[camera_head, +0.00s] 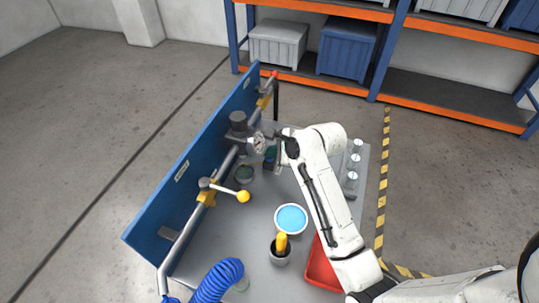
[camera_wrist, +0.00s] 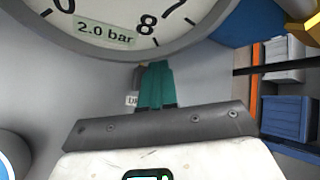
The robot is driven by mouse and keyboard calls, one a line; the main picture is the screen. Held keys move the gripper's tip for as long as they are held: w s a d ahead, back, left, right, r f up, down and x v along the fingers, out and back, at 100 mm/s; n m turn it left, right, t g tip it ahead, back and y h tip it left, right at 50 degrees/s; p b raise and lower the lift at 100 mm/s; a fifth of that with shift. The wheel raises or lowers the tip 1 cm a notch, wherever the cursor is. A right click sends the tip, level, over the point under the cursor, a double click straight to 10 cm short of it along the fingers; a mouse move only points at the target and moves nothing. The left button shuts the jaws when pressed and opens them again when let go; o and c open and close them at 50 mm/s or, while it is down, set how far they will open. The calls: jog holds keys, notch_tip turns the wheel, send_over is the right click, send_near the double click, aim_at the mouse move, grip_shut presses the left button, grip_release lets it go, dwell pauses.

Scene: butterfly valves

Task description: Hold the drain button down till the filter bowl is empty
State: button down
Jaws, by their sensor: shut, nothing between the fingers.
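In the head view, my gripper (camera_head: 270,158) is by the pipe, just right of a round gauge (camera_head: 259,143) and a dark grey cylindrical unit (camera_head: 238,122). In the wrist view, its green fingertips (camera_wrist: 156,85) are together with nothing between them. The gauge (camera_wrist: 105,20) fills the top of that view, with a "2.0 bar" label. I cannot make out the filter bowl or the drain button for certain. A small round dark-green container (camera_head: 243,174) stands below the grey unit.
A blue panel (camera_head: 205,160) backs the pipe, which carries a yellow ball-ended lever (camera_head: 243,196). A white bowl with blue inside (camera_head: 291,219), a dark cup with a yellow item (camera_head: 281,250), a red tray (camera_head: 322,268) and a blue hose (camera_head: 220,280) are nearer.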

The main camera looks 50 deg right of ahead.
aim_at(272, 159)
jog(key=shift+r+p, duration=1)
jog(key=shift+p, duration=0.35)
notch_tip(272, 159, up, 3)
jog(key=p, duration=0.3)
jog(key=shift+r, duration=1)
